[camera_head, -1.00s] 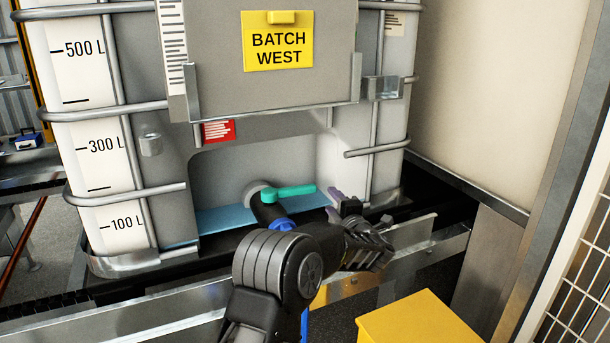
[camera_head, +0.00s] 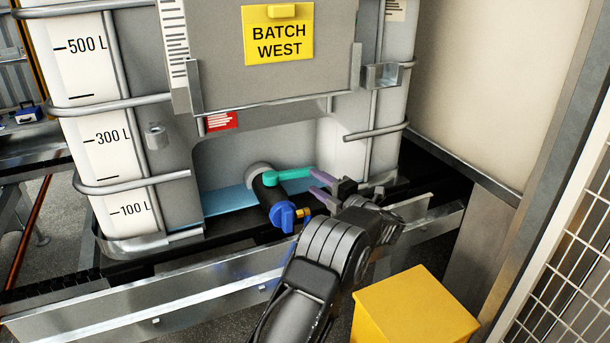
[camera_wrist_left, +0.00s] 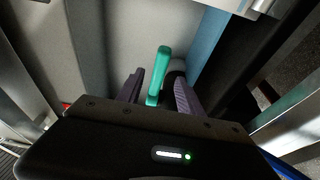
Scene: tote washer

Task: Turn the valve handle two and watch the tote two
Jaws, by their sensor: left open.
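The teal valve handle (camera_head: 290,173) sticks out to the right from the black valve (camera_head: 270,194) in the recess low on the tote's front. The valve's outlet has a blue cap (camera_head: 284,216). The grey caged tote (camera_head: 225,160) bears a yellow label reading BATCH WEST. My left gripper (camera_head: 317,184) is open, with its purple fingers at the handle's free end. In the left wrist view, the handle (camera_wrist_left: 161,68) shows between the two fingers, upright in the picture. I cannot tell whether they touch it. My right gripper is not in view.
The tote stands on a conveyor with a metal side rail (camera_head: 150,305). A beige wall (camera_head: 480,90) and a wire mesh panel (camera_head: 570,240) bound the right side. The recess walls lie close around the valve.

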